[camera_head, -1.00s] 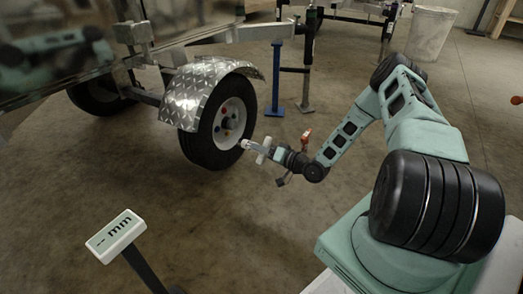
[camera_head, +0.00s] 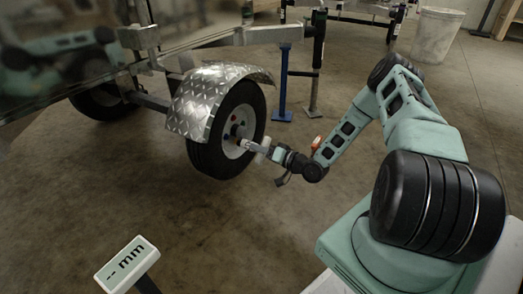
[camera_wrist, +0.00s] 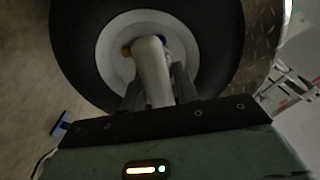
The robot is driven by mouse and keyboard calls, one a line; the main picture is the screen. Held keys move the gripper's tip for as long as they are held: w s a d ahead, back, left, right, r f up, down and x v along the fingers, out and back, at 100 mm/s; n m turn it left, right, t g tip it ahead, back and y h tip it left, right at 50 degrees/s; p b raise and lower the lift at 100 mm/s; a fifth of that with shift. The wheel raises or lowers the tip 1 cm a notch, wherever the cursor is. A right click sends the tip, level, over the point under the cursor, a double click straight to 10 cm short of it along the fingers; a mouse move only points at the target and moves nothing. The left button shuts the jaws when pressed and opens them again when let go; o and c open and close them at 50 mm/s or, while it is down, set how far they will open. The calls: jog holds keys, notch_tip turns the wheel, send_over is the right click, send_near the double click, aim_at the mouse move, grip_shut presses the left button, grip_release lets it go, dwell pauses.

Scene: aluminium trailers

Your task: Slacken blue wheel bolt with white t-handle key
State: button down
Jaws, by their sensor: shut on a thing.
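The trailer wheel (camera_head: 202,160) has a black tyre and a pale rim under a chequer-plate mudguard. My gripper (camera_head: 267,150) is shut on the white T-handle key (camera_head: 245,144), which points at the wheel's hub. The key's far end is at the bolt area, but I cannot tell whether it sits on a bolt. In the wrist view the white key (camera_wrist: 152,72) runs from between the fingers towards the rim (camera_wrist: 108,55). The blue bolt is mostly hidden.
The mudguard (camera_head: 198,108) arches closely over the wheel. A blue stand (camera_head: 282,85) and a dark jack leg (camera_head: 317,60) stand behind my arm. The floor between is clear.

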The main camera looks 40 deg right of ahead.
aim_at(247, 144)
jog(key=shift+b+x, duration=0.4)
jog(key=shift+x, duration=2.7)
jog(key=n+p, duration=0.1)
jog(key=n, duration=0.2)
jog(key=shift+r, duration=0.15)
jog(key=n+p, duration=0.1)
jog(key=n, duration=0.3)
jog(key=shift+a, duration=0.1)
jog(key=n+p, duration=0.1)
jog(key=n, duration=0.3)
jog(key=shift+n, duration=0.3)
jog(key=n, duration=0.4)
jog(key=shift+p, duration=0.4)
jog(key=n+p, duration=0.1)
jog(key=n, duration=0.5)
jog(key=shift+s, duration=0.1)
jog(key=shift+p+v, duration=1.15)
jog(key=shift+v, duration=1.25)
jog(key=shift+p+v, duration=0.35)
jog(key=shift+v, duration=0.65)
